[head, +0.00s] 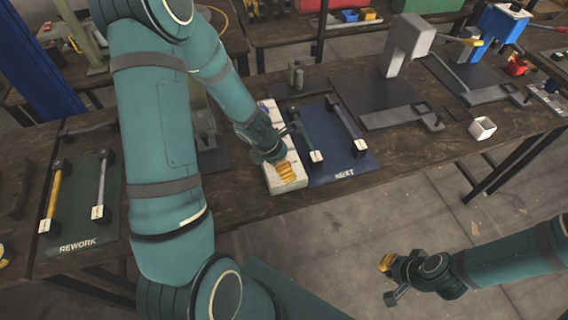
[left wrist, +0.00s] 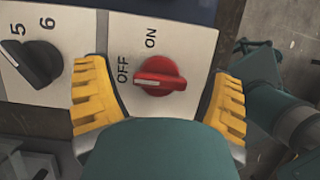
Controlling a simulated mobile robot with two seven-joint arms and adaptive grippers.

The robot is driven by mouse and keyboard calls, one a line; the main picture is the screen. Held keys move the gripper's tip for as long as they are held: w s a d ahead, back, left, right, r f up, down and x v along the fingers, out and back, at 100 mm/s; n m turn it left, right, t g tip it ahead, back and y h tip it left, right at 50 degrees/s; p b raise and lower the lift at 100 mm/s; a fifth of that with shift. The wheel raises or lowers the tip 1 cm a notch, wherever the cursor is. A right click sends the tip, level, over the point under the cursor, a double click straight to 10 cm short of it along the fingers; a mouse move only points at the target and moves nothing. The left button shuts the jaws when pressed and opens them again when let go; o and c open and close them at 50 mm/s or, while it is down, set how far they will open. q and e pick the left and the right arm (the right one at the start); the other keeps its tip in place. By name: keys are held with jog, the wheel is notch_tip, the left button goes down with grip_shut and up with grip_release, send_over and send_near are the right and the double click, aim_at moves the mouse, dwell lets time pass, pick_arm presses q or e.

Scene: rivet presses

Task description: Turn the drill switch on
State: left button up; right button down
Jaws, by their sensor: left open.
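A red rotary switch (left wrist: 160,76) sits on a pale control panel (left wrist: 205,35) in the left wrist view, marked OFF and ON. Its white pointer line lies on the OFF side. My left gripper (left wrist: 158,103) is open, with one yellow finger on each side of the red switch and apart from it. In the head view the left gripper (head: 285,172) is over the near end of the panel (head: 284,188) and hides the switch. My right gripper (head: 387,264) is out over the floor, away from the bench; its finger opening is unclear.
A black knob (left wrist: 33,63) with numbers stands beside the red switch. A blue NEXT mat (head: 345,158) with dark holders lies right of the panel. A REWORK mat (head: 75,225) lies at the left. Grey presses (head: 408,45) stand farther right.

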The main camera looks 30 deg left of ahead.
pick_arm(q)
jog(key=c, duration=1.2)
jog(key=m+p, duration=0.2)
jog(key=m+g+p, duration=0.1)
jog(key=m+p, duration=0.1)
jog(key=shift+r+g+h, duration=0.15)
jog(key=shift+g+h, duration=0.15)
jog(key=shift+h, duration=0.1)
jog(key=m+p, duration=0.1)
jog(key=m, duration=0.2)
jog(key=shift+g+p, duration=0.35)
jog(key=shift+g, duration=0.05)
jog(key=m+g+p, duration=0.1)
jog(key=m, duration=0.2)
jog(key=shift+m+h, duration=0.3)
jog(key=shift+m+g, duration=0.8)
jog(key=shift+m, duration=0.8)
